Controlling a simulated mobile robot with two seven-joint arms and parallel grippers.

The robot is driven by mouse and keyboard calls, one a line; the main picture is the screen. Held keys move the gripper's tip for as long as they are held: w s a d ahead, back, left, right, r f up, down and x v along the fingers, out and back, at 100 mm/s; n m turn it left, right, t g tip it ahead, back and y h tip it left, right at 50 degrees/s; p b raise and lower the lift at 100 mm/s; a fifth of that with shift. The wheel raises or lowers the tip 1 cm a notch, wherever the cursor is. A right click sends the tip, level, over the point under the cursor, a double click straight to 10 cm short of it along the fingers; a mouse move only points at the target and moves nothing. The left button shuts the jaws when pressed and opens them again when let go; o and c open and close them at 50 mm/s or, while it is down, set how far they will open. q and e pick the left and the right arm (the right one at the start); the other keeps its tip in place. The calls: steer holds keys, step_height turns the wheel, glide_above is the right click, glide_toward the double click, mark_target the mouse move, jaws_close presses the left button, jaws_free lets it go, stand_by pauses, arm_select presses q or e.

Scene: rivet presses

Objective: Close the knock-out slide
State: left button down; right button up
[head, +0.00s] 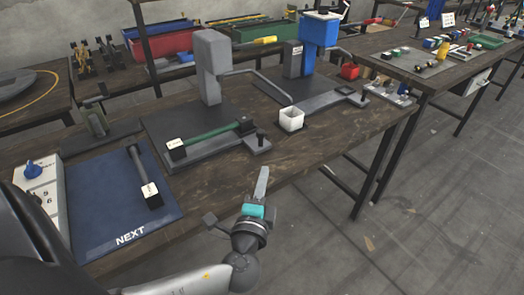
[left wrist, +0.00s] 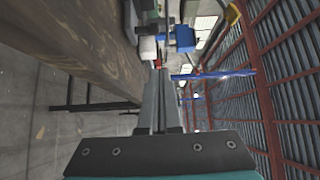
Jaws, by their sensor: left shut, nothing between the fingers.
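My left gripper (head: 262,180) is shut and empty, raised at the front edge of the bench. Its two fingers (left wrist: 160,95) lie together in the left wrist view. Behind it stands a grey press (head: 209,65) on a dark base plate. A small grey tab with a black knob (head: 261,142) sticks out at the plate's right front corner. A blue press (head: 315,35) stands farther back, with a similar dark knobbed part (head: 350,91) at its right. Which of these is the knock-out slide, I cannot tell for sure. The gripper touches neither. My right gripper is out of view.
A green bar (head: 212,135) lies across the grey press's base. A blue mat (head: 115,200) marked NEXT, bearing a dark bar, lies at left. Open floor (head: 400,220) is right of the bench.

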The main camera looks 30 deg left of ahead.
arm_select(q)
steer(key=x, duration=0.2)
steer(key=f+b+x, duration=0.1)
steer(key=x, duration=0.2)
steer(key=shift+w+a+f, duration=0.1)
steer(key=shift+w, duration=0.25)
steer(key=w, duration=0.3)
steer(key=shift+a, duration=0.15)
steer(key=shift+w+a, duration=0.35)
steer(key=shift+w, duration=0.3)
steer(key=a, duration=0.1)
steer(key=w+a, duration=0.1)
steer(key=a, duration=0.1)
steer(key=shift+w+b, duration=0.15)
steer(key=shift+b, duration=0.15)
steer(key=shift+w+a, duration=0.1)
steer(key=shift+a, duration=0.3)
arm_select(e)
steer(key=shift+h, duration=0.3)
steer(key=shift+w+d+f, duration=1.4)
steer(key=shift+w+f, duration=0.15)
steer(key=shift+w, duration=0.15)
arm_select(q)
steer(key=shift+a, duration=0.1)
